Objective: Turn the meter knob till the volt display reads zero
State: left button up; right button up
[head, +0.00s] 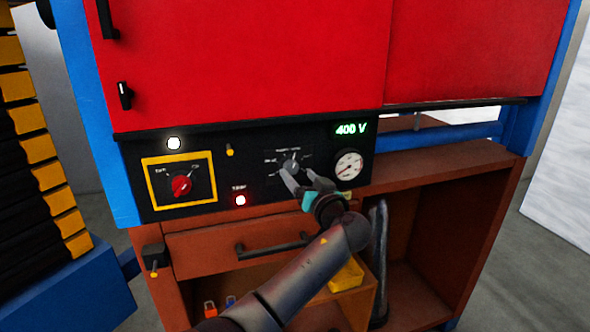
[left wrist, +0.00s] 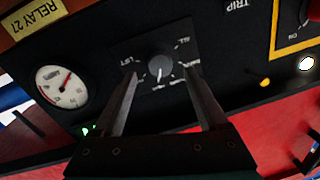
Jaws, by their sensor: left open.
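The meter knob (head: 291,165) is a small grey dial on the black panel (head: 255,160). In the left wrist view the knob (left wrist: 160,66) has a white pointer line and printed marks around it. The volt display (head: 351,129) glows green and reads 400 V. My left gripper (head: 291,178) is at the knob. Its two fingers are apart, one on each side of the knob in the left wrist view (left wrist: 168,80); I cannot tell whether they touch it. My right gripper is not in view.
A round gauge (head: 348,165) sits right of the knob. A red rotary switch (head: 182,186) in a yellow frame is at the panel's left. A lit red-ringed lamp (head: 240,200) is below. A drawer handle (head: 273,244) and open shelves lie under the panel.

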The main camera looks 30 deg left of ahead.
aim_at(293, 169)
pick_arm(q)
jog(key=shift+x, duration=1.8)
grip_shut()
